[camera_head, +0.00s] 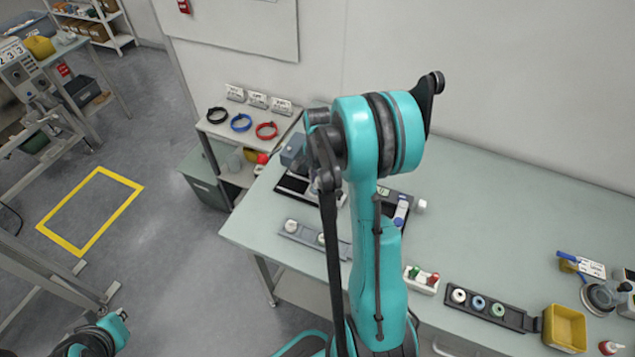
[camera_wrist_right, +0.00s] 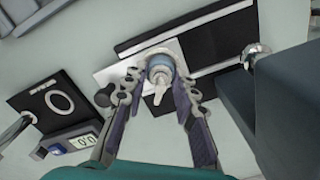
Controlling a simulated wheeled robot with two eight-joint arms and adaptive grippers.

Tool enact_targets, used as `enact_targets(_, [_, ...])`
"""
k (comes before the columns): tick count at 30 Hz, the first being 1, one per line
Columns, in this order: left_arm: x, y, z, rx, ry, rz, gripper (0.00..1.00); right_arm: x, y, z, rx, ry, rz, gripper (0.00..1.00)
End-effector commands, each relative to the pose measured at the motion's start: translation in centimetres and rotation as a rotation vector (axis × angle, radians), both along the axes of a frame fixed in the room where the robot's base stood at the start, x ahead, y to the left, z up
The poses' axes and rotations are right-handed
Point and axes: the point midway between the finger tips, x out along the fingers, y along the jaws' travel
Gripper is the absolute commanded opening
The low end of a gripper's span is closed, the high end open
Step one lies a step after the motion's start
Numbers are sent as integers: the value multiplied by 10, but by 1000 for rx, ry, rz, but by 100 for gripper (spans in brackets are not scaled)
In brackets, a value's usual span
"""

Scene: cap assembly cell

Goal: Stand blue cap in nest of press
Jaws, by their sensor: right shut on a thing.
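In the right wrist view my right gripper (camera_wrist_right: 159,86) is shut on the blue cap (camera_wrist_right: 160,64), which has a pale tip pointing toward the camera's lower side. The cap is over a pale metal plate (camera_wrist_right: 112,74) of the press; whether it touches the nest cannot be told, as the cap and fingers hide that spot. In the head view the press (camera_head: 292,152) stands at the table's left part, partly behind my right arm, which hides my right gripper. My left arm's end (camera_head: 95,340) shows at the bottom left, its jaws unclear.
A dark rail (camera_head: 520,319) with several caps lies at the table's front, beside a yellow bin (camera_head: 565,328). In the wrist view, a digital display (camera_wrist_right: 85,143) sits left of the press. The table's back right is clear.

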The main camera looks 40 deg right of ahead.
Motion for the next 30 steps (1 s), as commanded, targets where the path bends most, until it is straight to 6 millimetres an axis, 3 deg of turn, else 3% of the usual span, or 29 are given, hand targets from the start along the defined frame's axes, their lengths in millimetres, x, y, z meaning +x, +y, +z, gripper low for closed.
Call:
enact_targets(12, [0,0,-2,0,0,0,0,0,0,-2,0,0,0,19])
enact_targets(13, [0,0,-2,0,0,0,0,0,0,-2,0,0,0,35])
enact_targets(15, [0,0,-2,0,0,0,0,0,0,-2,0,0,0,52])
enact_targets(25, [0,0,-1,0,0,0,0,0,0,-1,0,0,0,52])
enact_targets(30, [0,0,6,0,0,0,0,0,0,9,0,0,0,52])
